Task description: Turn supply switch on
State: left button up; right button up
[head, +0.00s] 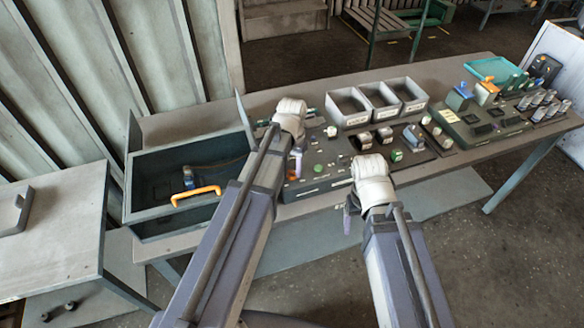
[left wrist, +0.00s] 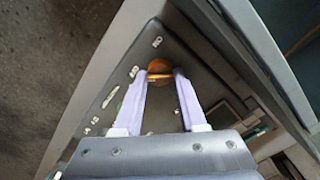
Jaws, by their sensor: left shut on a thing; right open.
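An orange switch knob (left wrist: 159,69) sits near the corner of a dark control panel (left wrist: 180,45) in the left wrist view. White marks on the panel around it are too small to read. My left gripper (left wrist: 161,76) has its two pale fingers on either side of the knob and is shut on it. In the head view, my left gripper (head: 297,165) is at the panel's left end, and my arm hides part of the panel (head: 325,183). My right gripper (head: 348,212) is open and empty, just in front of the table's front edge.
Several small buttons and blocks stand on the panels to the right. Grey bins (head: 349,107) are behind them. An open dark box (head: 150,172) with an orange handle (head: 196,195) is at the left. A teal tray (head: 492,68) lies at the far right.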

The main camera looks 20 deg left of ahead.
pick_arm(q)
grip_shut()
jog(key=m, duration=0.4)
jog(key=shift+m, duration=0.3)
jog(key=m, duration=0.4)
jog(key=shift+m, duration=0.3)
jog(key=m, duration=0.4)
jog(key=shift+m, duration=2.3)
jog(key=o, duration=1.1)
grip_release()
